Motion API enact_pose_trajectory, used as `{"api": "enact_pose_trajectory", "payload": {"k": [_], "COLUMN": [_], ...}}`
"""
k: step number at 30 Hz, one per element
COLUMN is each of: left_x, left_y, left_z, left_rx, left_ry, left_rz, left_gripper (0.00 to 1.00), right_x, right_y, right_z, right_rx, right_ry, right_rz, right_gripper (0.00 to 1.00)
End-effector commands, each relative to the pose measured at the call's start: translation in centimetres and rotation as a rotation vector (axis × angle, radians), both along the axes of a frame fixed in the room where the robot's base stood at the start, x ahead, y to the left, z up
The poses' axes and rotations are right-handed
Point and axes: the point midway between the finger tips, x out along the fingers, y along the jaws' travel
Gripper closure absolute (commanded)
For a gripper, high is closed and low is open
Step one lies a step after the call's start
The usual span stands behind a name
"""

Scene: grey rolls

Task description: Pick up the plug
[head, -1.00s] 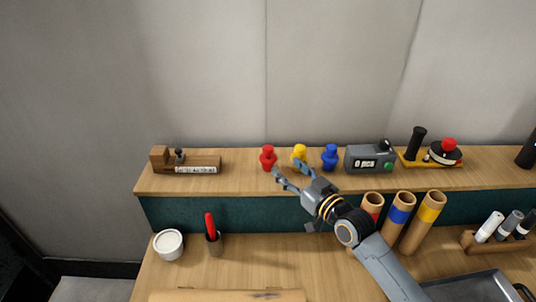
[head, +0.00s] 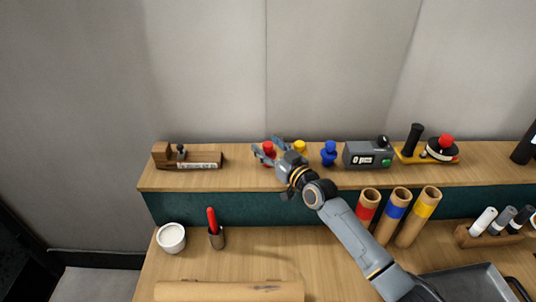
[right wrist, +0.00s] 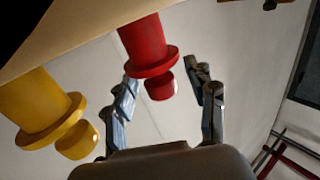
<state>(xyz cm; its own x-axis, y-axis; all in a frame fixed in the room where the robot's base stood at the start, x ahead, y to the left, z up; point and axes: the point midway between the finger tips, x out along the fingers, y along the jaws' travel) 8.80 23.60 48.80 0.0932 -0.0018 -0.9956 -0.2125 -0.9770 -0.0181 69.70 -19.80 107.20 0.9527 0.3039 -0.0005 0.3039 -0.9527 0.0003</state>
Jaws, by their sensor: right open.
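Three plugs stand on the raised wooden shelf in the head view: a red plug (head: 268,149), a yellow plug (head: 299,147) and a blue plug (head: 329,154). My right gripper (head: 268,152) is open at the red plug, which partly shows between its fingers. In the right wrist view, the red plug (right wrist: 146,50) lies between the two spread fingers of the gripper (right wrist: 168,100), and its small knob points toward the palm. The yellow plug (right wrist: 42,110) stands beside the left finger there. I cannot tell whether a finger touches the red plug. My left gripper is not in view.
The shelf (head: 240,180) also holds a wooden plane-like block (head: 195,160), a grey counter box (head: 368,155) and a yellow-based tape tool (head: 428,156).

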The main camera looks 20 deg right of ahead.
Motion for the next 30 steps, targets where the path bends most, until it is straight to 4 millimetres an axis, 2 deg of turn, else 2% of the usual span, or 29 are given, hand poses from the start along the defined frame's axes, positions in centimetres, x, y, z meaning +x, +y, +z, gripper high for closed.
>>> {"api": "enact_pose_trajectory", "payload": {"k": [1,2,9,10,19,23,28,30], "left_x": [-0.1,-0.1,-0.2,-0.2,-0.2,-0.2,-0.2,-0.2], "left_y": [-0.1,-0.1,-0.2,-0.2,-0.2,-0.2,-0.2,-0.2], "left_z": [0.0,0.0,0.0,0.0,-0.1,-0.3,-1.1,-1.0], "left_rx": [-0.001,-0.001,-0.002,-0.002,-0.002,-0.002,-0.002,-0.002], "left_ry": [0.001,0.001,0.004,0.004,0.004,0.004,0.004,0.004], "left_rz": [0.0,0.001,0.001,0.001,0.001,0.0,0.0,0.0], "left_gripper": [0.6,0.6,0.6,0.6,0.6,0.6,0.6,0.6], "right_x": [0.0,0.0,0.0,0.0,0.0,0.0,0.0,-1.0], "right_y": [0.0,0.0,0.0,0.0,0.0,0.0,0.0,-0.3], "right_z": [0.0,0.0,0.0,0.0,0.1,0.8,3.1,4.3], "right_rx": [0.0,0.0,0.001,0.001,0.001,0.003,0.003,0.002], "right_ry": [0.0,0.0,0.0,0.0,0.0,-0.002,-0.007,-0.004], "right_rz": [0.0,0.0,0.0,0.0,0.0,0.0,0.0,0.001], "right_gripper": [0.44,0.48,0.97,1.0,1.0,1.0,1.0,1.0]}}
